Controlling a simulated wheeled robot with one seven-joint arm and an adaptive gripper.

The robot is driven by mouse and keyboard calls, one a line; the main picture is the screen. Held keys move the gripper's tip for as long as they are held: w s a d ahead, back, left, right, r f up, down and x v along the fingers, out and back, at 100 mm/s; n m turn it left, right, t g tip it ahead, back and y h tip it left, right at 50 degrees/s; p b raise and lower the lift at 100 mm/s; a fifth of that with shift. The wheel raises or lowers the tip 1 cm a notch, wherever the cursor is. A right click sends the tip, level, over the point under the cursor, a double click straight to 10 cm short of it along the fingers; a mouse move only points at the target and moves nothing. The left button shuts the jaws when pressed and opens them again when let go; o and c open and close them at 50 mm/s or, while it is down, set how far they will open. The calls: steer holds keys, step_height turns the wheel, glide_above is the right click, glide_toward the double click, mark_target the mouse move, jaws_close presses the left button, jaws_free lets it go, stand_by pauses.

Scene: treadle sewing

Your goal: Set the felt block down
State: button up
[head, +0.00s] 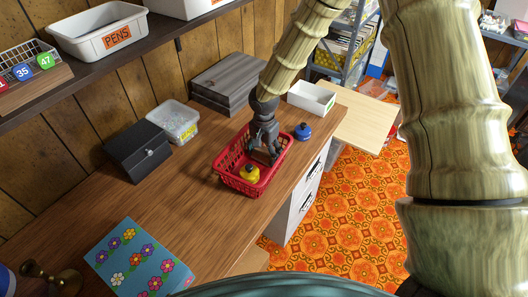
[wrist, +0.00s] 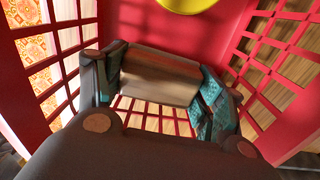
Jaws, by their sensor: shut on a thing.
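My gripper (head: 268,156) reaches down into the red basket (head: 225,172) on the wooden desk. In the wrist view my gripper (wrist: 160,88) is shut on a brownish-grey block (wrist: 160,75), the felt block, with teal finger pads on either side of it. The block is inside the basket walls, above the slatted basket floor. I cannot tell whether it touches the floor. In the head view the block is hidden by my gripper. A yellow round thing (head: 249,174) lies in the near part of the basket; its edge also shows in the wrist view (wrist: 187,4).
A blue round thing (head: 302,131) stands right of the basket.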

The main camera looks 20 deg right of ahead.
mark_target(264, 151)
steer(key=o, duration=1.1)
steer(key=shift+f, duration=0.1)
steer(key=shift+r+b, duration=0.55)
steer(key=shift+r, duration=5.6)
